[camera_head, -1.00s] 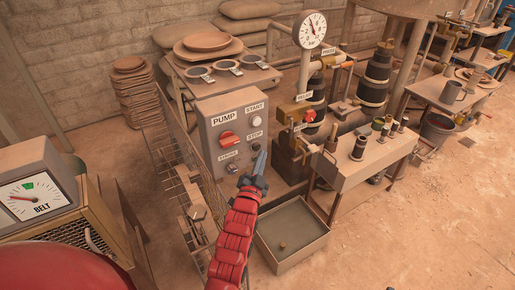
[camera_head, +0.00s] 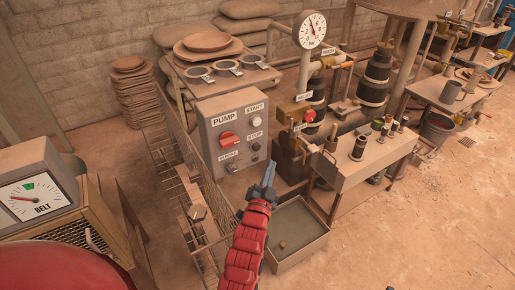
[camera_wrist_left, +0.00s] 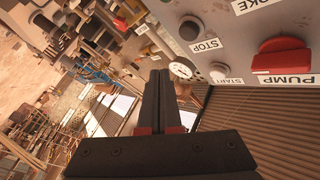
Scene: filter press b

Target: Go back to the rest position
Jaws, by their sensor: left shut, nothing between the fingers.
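My left gripper (camera_head: 267,180) is shut and empty in the head view, at the end of my red arm. It stands in front of and below the right side of the grey pump control box (camera_head: 233,128), apart from it. In the left wrist view its dark fingers (camera_wrist_left: 162,95) lie together, with the box's STOP label and the red PUMP switch (camera_wrist_left: 281,57) behind them. The red switch also shows on the box face in the head view (camera_head: 229,139). My right gripper is in neither view.
A grey tray (camera_head: 322,243) lies on the floor right of my left arm. A wire rack (camera_head: 170,160) stands on the left. A bench with bottles (camera_head: 350,180), pipes and a pressure gauge (camera_head: 310,30) stand to the right. Floor at the lower right is clear.

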